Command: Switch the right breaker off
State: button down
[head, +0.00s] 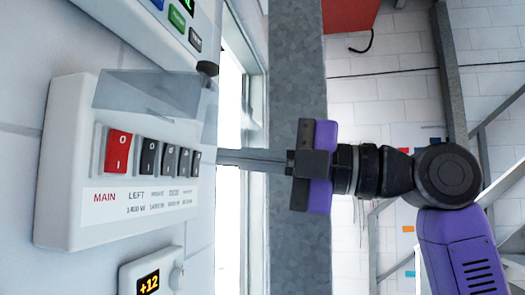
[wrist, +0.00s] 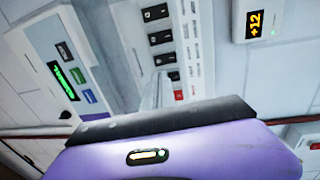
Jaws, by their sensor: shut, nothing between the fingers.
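A white breaker panel (head: 62,150) is on the wall at the left of the head view, with a clear cover (head: 145,95) raised over its top. It has a red main switch (head: 118,152) and a row of several black breakers (head: 168,160) to its right. In the wrist view the black breakers (wrist: 160,38) show in a column. My gripper (head: 222,157) is shut and empty, its fingers pointing at the panel's right side.
A control box with a green display (wrist: 68,80) and coloured buttons is above the panel. A small unit showing +12 (head: 148,284) is below it. A grey post (head: 296,60) and a bright window (head: 232,100) are right of the panel.

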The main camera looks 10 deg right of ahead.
aim_at(169, 150)
jog(key=p+x, duration=0.2)
jog(key=x, duration=0.4)
jog(key=shift+r, duration=0.15)
jog(key=shift+x, duration=0.8)
jog(key=shift+a, duration=0.2)
jog(key=shift+w, duration=0.1)
